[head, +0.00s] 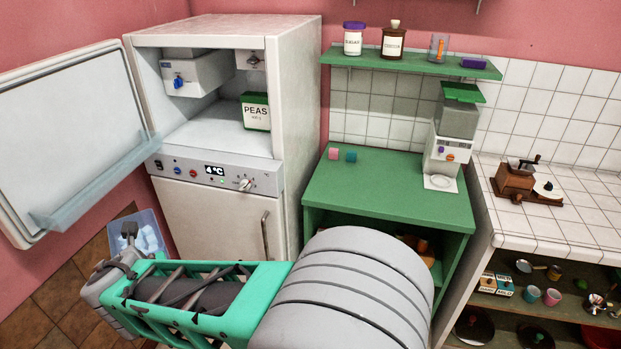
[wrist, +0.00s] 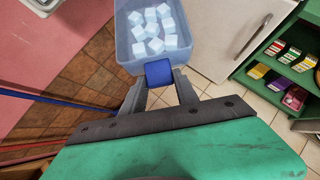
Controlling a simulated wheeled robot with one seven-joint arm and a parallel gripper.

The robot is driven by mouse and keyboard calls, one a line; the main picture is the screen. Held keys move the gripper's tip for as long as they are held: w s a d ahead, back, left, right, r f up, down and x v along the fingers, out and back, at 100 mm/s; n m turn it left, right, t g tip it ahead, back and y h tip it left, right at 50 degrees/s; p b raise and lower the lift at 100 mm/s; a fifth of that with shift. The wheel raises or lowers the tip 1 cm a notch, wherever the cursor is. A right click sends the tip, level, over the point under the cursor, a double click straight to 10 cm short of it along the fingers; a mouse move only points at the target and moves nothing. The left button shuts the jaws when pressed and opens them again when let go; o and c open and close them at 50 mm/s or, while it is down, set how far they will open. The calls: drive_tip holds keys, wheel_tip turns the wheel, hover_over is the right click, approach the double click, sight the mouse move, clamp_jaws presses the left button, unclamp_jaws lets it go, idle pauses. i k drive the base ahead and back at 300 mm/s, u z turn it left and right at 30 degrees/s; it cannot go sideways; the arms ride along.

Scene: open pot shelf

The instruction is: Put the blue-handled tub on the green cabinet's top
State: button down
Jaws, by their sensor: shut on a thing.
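The blue-handled tub (wrist: 130,57) is a translucent blue bin with several white ice cubes in it. In the wrist view my gripper (wrist: 160,82) is shut on its blue handle (wrist: 158,73). In the head view the tub (head: 154,215) is at the lower left, partly hidden behind my gripper (head: 129,234), in front of the fridge. The green cabinet's top (head: 385,187) is to the right of the fridge.
The white fridge (head: 217,217) stands between tub and cabinet, its upper door (head: 75,120) swung open to the left. A green wall shelf (head: 410,65) with jars hangs above the cabinet. A tiled counter (head: 560,215) with a coffee grinder (head: 516,181) is at the right.

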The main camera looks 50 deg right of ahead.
sight(356, 189)
drive_tip(key=z, duration=0.05)
drive_tip(key=k, duration=0.1)
drive_tip(key=u, duration=2.2)
drive_tip(key=k, duration=1.5)
drive_tip(key=z, duration=2.05)
drive_tip(key=i, duration=0.1)
drive_tip(key=u, duration=0.25)
